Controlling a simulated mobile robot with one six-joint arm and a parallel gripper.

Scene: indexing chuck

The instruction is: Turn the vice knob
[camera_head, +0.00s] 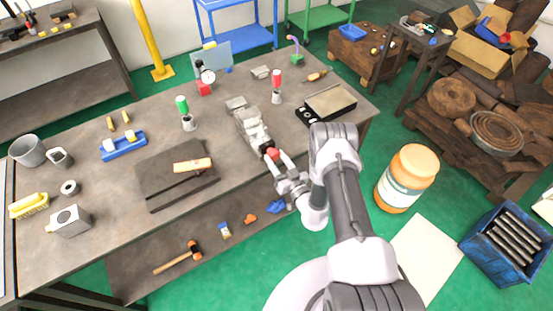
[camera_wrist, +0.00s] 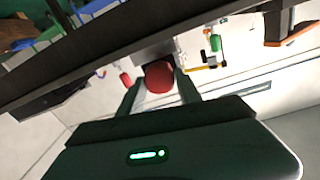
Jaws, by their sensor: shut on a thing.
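The grey vice (camera_head: 252,128) stands on the workbench near its front edge. Its red knob (camera_head: 272,154) is at the end that faces my arm. In the wrist view the red knob (camera_wrist: 160,77) sits between my two fingers. My gripper (camera_head: 278,160) is at the knob and shut on it; in the wrist view the fingers (camera_wrist: 160,84) lie on either side of it. Part of the vice body is hidden behind the knob in the wrist view.
The workbench (camera_head: 100,180) carries a dark plate with a wooden-handled tool (camera_head: 192,165) left of the vice, and a tray (camera_head: 330,102) to its right. Green (camera_head: 182,106) and red (camera_head: 277,78) handled items stand behind.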

